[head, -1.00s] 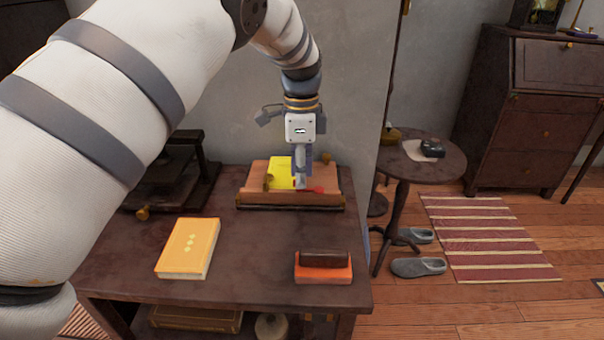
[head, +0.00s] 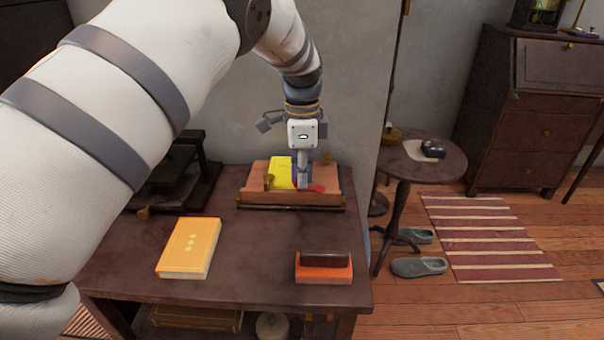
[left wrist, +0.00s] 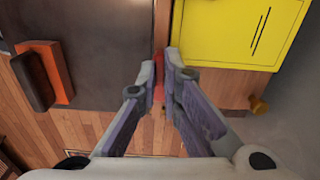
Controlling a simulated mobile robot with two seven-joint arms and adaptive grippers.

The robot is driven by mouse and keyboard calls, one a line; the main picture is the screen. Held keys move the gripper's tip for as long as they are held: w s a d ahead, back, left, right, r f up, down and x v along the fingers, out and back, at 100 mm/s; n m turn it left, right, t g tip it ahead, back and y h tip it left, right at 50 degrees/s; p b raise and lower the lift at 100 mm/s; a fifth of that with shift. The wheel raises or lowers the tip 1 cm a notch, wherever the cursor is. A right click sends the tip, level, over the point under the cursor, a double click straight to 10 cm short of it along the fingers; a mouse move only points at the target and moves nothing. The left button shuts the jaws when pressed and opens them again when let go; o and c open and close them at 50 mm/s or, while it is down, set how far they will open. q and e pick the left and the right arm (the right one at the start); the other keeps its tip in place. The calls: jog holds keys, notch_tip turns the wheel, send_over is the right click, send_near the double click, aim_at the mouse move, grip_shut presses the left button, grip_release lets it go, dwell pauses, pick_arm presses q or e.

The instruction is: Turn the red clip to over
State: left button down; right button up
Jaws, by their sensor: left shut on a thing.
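The red clip (head: 316,188) is at the front right of the wooden tray-like stand (head: 322,200) on the dark table. A yellow card or booklet (head: 280,172) lies on that stand, left of the clip. My left gripper (head: 302,184) reaches down to the stand and is shut on the red clip, which it partly hides. In the left wrist view, red of the clip (left wrist: 160,62) shows between the close fingertips, beside the yellow piece (left wrist: 240,30). My right gripper is not in view.
An orange-yellow book (head: 189,248) lies at the table's front left. An orange block with a dark handle-like top (head: 323,270) sits at the front right. A dark press-like device (head: 180,175) stands at the back left. The middle of the table is clear.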

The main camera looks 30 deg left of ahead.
pick_arm(q)
jog(key=n, duration=0.8)
jog(key=shift+w+a+n+p, duration=0.1)
jog(key=shift+a+n+p, duration=0.05)
jog(key=shift+n+p, duration=0.2)
jog(key=n, duration=0.4)
jog(key=shift+n, duration=0.25)
jog(key=shift+a+f+n, duration=0.1)
jog(key=shift+a+n, duration=0.05)
jog(key=shift+n, duration=1.85)
jog(key=c, duration=1.8)
grip_release()
jog(key=shift+o, duration=0.2)
